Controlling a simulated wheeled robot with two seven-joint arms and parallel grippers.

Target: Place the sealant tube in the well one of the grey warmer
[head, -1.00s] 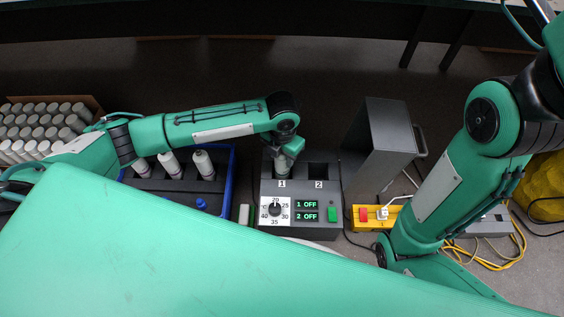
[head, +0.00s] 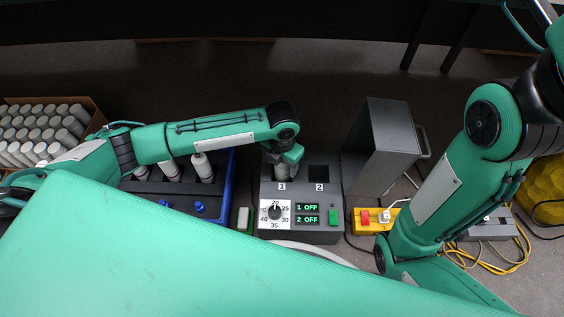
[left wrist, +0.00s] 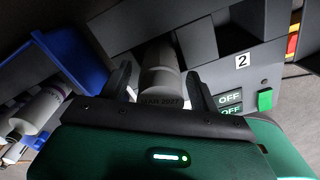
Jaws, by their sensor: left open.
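The grey warmer (head: 300,228) stands in the middle of the head view, with its wells labelled 1 and 2. My left gripper (head: 283,170) is low over well one, pointing down. In the left wrist view the sealant tube (left wrist: 160,72), a pale grey cylinder with a printed date, stands at well one between the two fingers of my left gripper (left wrist: 158,82). The fingers are apart, one on each side of the tube. How deep the tube sits is hidden. Well two (head: 319,172) looks empty. My right arm shows, but its gripper is out of sight.
A blue-edged tray (head: 231,185) with several white tubes stands left of the warmer. A box of many white tubes (head: 45,125) is at far left.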

